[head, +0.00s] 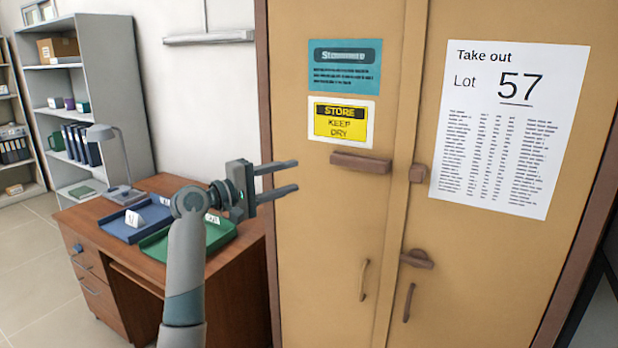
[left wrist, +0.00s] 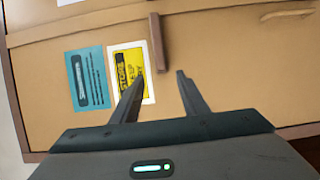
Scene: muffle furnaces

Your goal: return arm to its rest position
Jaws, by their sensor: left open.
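My left gripper (head: 293,177) is raised in front of the left door of a tan cabinet (head: 330,230), with its two dark fingers apart and nothing between them. In the left wrist view the open fingers (left wrist: 158,90) point at the cabinet door, near the yellow sign (left wrist: 128,72) and a brown bar (left wrist: 158,42). I cannot tell whether the fingertips touch the door. My left arm comes up from the bottom of the head view, in front of the desk. My right gripper is not in view.
A wooden desk (head: 240,278) left of the cabinet holds a blue tray (head: 117,227), a green tray (head: 160,247) and a grey lamp (head: 112,150). Shelves (head: 110,75) stand behind. A sheet reading "Take out Lot 57" (head: 510,130) is on the right door. Open floor (head: 30,270) lies at far left.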

